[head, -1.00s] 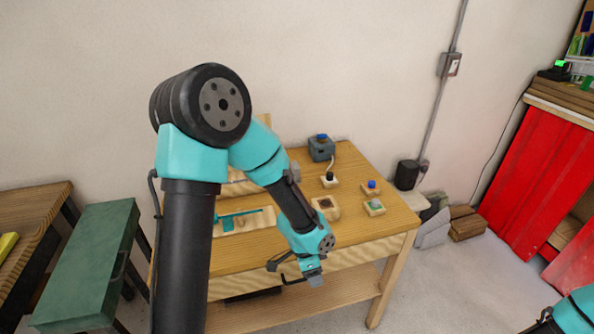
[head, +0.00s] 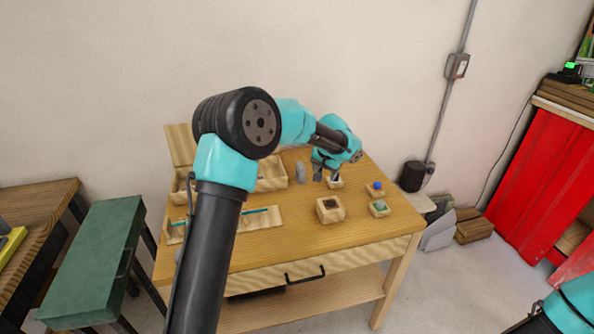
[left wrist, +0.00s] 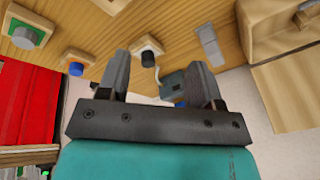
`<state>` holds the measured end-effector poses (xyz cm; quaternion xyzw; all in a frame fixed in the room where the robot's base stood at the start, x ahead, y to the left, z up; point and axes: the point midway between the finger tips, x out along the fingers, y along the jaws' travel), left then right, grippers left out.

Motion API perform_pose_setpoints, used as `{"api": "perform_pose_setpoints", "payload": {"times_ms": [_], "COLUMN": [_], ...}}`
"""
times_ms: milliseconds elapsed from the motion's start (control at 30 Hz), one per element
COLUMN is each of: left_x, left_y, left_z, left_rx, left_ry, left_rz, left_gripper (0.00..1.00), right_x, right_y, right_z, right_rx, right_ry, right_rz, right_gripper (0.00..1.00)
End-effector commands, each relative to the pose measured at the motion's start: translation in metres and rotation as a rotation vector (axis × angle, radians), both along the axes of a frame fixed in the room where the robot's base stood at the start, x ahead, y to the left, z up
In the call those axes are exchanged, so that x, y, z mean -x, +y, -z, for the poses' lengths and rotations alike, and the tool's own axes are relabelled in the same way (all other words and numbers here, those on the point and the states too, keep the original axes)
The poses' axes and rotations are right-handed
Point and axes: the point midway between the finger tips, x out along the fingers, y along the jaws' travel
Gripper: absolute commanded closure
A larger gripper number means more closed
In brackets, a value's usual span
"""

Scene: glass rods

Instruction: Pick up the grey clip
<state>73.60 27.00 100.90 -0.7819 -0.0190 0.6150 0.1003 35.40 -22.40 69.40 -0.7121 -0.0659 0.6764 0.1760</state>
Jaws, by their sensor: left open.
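A small grey upright piece, which looks like the grey clip (head: 300,173), stands on the wooden table beside the back tray. It also shows in the left wrist view (left wrist: 210,46), lying beyond the right finger. My left gripper (head: 326,172) is over the back right of the table, to the right of the clip and apart from it. In the left wrist view its fingers (left wrist: 160,64) are spread and nothing is held between them. My right gripper is out of view; only part of my right arm shows at the lower right.
Near the left gripper are a black-knobbed block (left wrist: 150,48) and a grey box with a blue top (left wrist: 172,82). Teal rods (head: 255,212) lie at left.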

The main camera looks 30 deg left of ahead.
Motion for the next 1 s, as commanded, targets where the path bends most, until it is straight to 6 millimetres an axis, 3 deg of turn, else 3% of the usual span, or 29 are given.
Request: {"api": "perform_pose_setpoints", "payload": {"times_ms": [200,400,800,1000], "left_x": [-0.033,-0.044,-0.046,-0.050], "left_y": [0.071,0.111,0.117,0.121], "left_z": [-0.033,-0.052,-0.054,-0.039], "left_rx": [0.067,0.116,0.125,0.123], "left_ry": [-0.126,-0.204,-0.218,-0.214], "left_rz": [-0.481,-0.760,-0.805,-0.805], "left_gripper": [0.40,0.40,0.40,0.40], "right_x": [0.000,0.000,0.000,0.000], "right_y": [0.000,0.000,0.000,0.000], "right_z": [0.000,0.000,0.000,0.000], "right_rx": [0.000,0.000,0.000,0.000], "right_ry": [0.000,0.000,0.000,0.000], "right_rz": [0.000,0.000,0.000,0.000], "right_gripper": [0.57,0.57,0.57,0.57]}}
